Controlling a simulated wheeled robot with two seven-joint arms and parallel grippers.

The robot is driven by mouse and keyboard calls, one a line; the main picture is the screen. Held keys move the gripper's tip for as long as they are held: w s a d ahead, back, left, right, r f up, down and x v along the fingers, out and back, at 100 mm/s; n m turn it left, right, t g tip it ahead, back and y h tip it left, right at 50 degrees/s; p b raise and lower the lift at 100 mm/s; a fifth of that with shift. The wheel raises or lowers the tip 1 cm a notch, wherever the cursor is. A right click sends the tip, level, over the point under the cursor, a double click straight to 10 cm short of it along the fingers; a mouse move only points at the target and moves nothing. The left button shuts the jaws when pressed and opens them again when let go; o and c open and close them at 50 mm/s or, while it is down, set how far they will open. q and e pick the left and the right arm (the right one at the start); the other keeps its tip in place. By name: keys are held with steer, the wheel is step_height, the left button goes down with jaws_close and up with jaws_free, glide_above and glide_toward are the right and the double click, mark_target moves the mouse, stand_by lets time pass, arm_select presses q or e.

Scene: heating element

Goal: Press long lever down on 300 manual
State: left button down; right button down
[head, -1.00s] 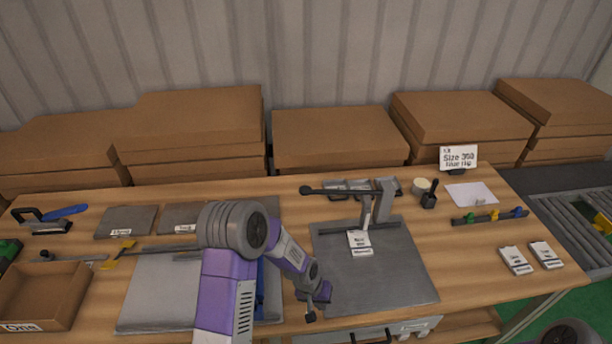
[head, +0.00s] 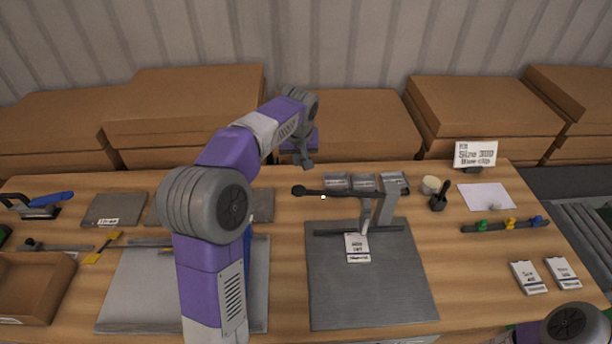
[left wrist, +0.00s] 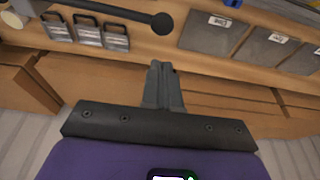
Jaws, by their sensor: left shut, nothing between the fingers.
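The manual press (head: 388,208) stands on a grey base plate (head: 370,290) at the middle right of the bench. Its long black lever (head: 340,193) reaches left, roughly level, to a round knob (head: 298,190). A white label card (head: 357,247) lies on the base. My left gripper (head: 305,162) is raised behind and above the knob, shut, empty and apart from it. In the left wrist view the shut fingers (left wrist: 163,80) point toward the bench, with the lever (left wrist: 115,10) and knob (left wrist: 162,23) beyond them. My right gripper is out of view.
Small metal trays (head: 363,182) sit behind the lever. Stacked cardboard boxes (head: 350,125) line the wall behind the bench. A cardboard bin (head: 35,285) is at left.

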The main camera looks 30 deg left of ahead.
arm_select(q)
steer(key=shift+s, duration=0.35)
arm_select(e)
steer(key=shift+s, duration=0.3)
arm_select(q)
glide_above(299, 191)
steer(key=f, duration=1.2)
steer(key=shift+s+d, duration=0.1)
steer(key=shift+s, duration=0.25)
steer(key=shift+f, duration=0.9)
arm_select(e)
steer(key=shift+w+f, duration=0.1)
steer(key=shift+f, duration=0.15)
arm_select(q)
steer(key=shift+b, duration=0.3)
